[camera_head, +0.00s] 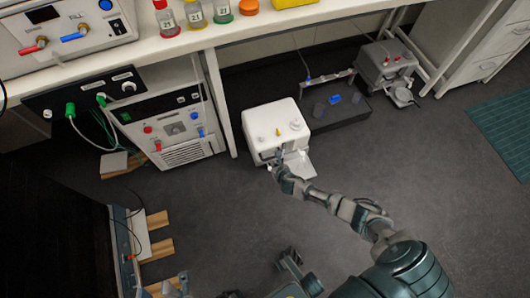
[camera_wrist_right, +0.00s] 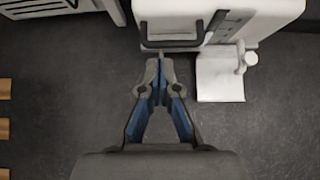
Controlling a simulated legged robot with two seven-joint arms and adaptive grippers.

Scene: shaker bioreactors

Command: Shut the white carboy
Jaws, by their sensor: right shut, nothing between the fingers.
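The white carboy (camera_head: 270,122) is a boxy container on the dark floor in the middle of the head view, with small fittings on top. In the right wrist view the carboy (camera_wrist_right: 215,12) is at the top, with a dark handle on its near side. A white tap-like part (camera_wrist_right: 243,58) shows beside it over a white sheet or tray (camera_wrist_right: 218,84). My right gripper (camera_head: 278,160) is at the carboy's near side. Its fingertips (camera_wrist_right: 161,60) are shut and empty, close to the handle; contact is unclear. My left gripper's fingers cannot be made out among my parts at the bottom edge.
A dark box (camera_head: 345,112) and a grey pump-like device (camera_head: 385,62) stand behind right of the carboy. A bench leg (camera_head: 221,105) and a control cabinet (camera_head: 175,128) are to the left. Floor to the right is clear up to a green mat (camera_head: 505,130).

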